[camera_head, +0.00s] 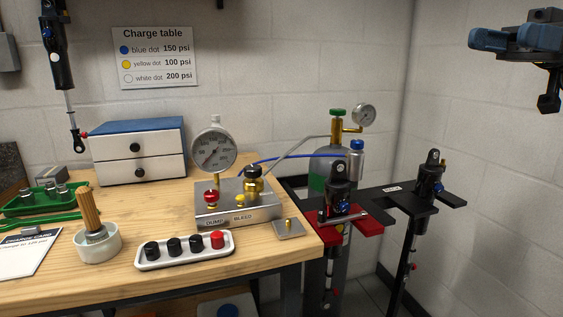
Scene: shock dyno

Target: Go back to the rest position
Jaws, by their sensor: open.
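My gripper (480,40), blue and black, shows at the upper right edge of the head view, in front of the bare block wall. It is raised well above the bench and stands, apart from everything else, to the right of the corner of the room. Its jaws point left. They are open, with nothing seen between them. The rest of my arm is mostly outside the picture.
A wooden bench (175,205) fills the left, with a gauge block (237,212), a cap tray (185,255) and a drawer box (140,155). A red clamp (370,225) holds a shock (341,185); another shock (430,180) stands right. A shock (57,60) hangs upper left.

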